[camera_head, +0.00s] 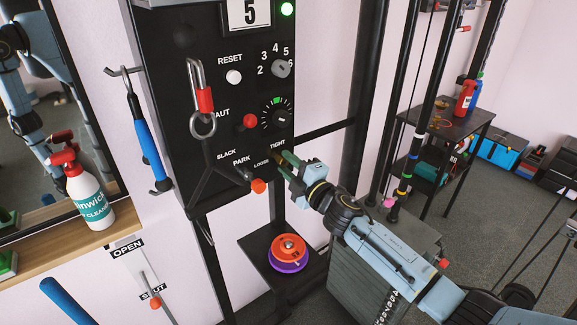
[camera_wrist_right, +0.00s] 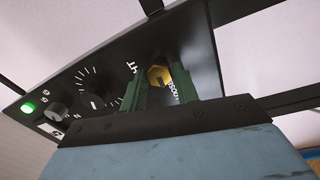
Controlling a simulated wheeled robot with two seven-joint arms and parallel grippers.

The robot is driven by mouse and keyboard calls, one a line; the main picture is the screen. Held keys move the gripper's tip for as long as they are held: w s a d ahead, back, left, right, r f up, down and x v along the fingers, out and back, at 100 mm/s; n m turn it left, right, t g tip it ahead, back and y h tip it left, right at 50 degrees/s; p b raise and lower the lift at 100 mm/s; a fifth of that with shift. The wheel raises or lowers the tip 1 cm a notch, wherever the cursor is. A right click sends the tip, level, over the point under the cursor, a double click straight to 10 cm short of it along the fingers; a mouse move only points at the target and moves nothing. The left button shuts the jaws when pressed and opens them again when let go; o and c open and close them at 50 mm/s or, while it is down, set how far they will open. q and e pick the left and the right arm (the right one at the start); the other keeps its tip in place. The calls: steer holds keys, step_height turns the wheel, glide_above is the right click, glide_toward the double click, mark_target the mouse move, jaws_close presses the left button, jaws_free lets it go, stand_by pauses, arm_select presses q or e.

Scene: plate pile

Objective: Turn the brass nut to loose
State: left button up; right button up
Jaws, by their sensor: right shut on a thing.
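The brass nut (camera_wrist_right: 182,80) sits on the black panel between the words TIGHT and LOOSE. In the right wrist view it shows between the green fingers of my right gripper (camera_wrist_right: 163,92). In the head view my right gripper (camera_head: 287,161) reaches the panel's lower right from the right, and its fingers largely hide the nut. The gripper is shut on the nut. I cannot tell the nut's turn angle. My left gripper is not in view.
The black panel (camera_head: 180,110) carries a white RESET button (camera_head: 234,77), a selector knob (camera_head: 281,68), a dial (camera_head: 276,121) and an orange-tipped lever (camera_head: 257,186) close left of the gripper. Orange and purple plates (camera_head: 288,250) lie on a shelf below. A spray bottle (camera_head: 88,195) stands left.

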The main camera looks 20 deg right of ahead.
steer(key=shift+n, duration=0.5)
steer(key=o, duration=1)
steer(key=shift+c, duration=0.2)
steer(key=v, duration=1.3)
steer(key=shift+s, duration=0.2)
steer(key=shift+d+f, duration=0.1)
steer(key=shift+f, duration=0.05)
